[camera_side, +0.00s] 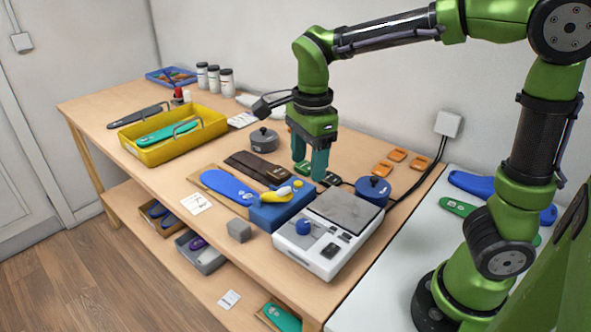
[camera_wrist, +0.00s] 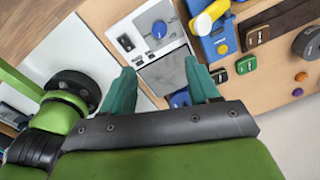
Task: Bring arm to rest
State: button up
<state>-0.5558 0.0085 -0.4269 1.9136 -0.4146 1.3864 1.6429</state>
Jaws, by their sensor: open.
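My green gripper (camera_side: 309,168) hangs with its teal fingers pointing down over the back of the workbench, behind a blue block (camera_side: 283,211) with a yellow lever. Its fingers are apart with nothing visible between them. In the wrist view the gripper (camera_wrist: 160,72) is also spread, and a white device (camera_wrist: 130,38) with a grey plate and blue knob shows beyond the fingertips. Whether the tips touch anything below is hard to tell. My arm is raised and bent above the bench.
The white device (camera_side: 316,252) stands at the bench's near right, a blue-lidded pot (camera_side: 373,190) behind it. A blue insole (camera_side: 226,185), grey cube (camera_side: 239,230), grey pot (camera_side: 263,139) and yellow tray (camera_side: 150,154) lie leftward. Orange pieces (camera_side: 383,167) lie at the back. Open air surrounds the upper arm.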

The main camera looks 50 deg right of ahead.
jog(key=shift+r, duration=0.25)
jog(key=s+r+n+t+y, duration=0.2)
jog(key=s+n+t, duration=0.4)
jog(key=n, duration=1.1)
jog(key=s, duration=0.4)
jog(key=shift+d+r+n+t, duration=0.2)
jog(key=shift+d+n+t, duration=0.1)
jog(key=shift+d+n, duration=0.1)
